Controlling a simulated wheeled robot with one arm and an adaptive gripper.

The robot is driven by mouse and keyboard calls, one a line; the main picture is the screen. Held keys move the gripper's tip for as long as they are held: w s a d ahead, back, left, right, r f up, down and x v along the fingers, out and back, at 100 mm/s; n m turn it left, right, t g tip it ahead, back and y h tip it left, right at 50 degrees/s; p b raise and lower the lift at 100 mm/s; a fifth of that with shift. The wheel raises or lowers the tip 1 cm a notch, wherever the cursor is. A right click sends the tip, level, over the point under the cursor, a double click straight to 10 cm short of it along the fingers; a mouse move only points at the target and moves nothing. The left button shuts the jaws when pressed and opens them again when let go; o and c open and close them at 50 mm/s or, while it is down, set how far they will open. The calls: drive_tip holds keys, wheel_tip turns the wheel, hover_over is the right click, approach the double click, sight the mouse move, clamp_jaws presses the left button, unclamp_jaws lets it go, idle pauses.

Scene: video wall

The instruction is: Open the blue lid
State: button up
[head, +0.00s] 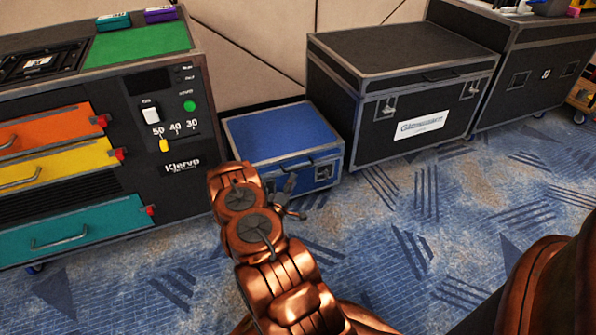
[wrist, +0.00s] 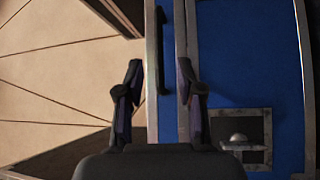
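The blue lid (head: 281,131) tops a low blue case (head: 318,173) on the floor in the head view, and it lies shut. A dark handle (head: 297,164) shows on the front of the case; the wrist view shows a dark bar-like handle (wrist: 160,50) too. My gripper (head: 293,198) is in front of the case in the head view, partly hidden by my arm. In the wrist view my gripper (wrist: 160,92) is open, with its two fingers apart and nothing held. The handle and the grey trim line up with the gap between the fingers. Contact cannot be told.
A black cabinet with orange, yellow and teal drawers (head: 70,230) stands close on the left of the case. A large black flight case (head: 420,110) stands on the right. A beige wall (head: 255,50) is behind. The blue patterned carpet (head: 440,240) on the right is clear.

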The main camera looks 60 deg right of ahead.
sight(300, 168)
drive_tip(key=shift+b+x, duration=1.15)
drive_tip(key=shift+x, duration=2.6)
drive_tip(key=shift+s+r, duration=0.1)
drive_tip(key=shift+s, duration=0.05)
drive_tip(key=shift+c, duration=0.3)
clamp_jaws()
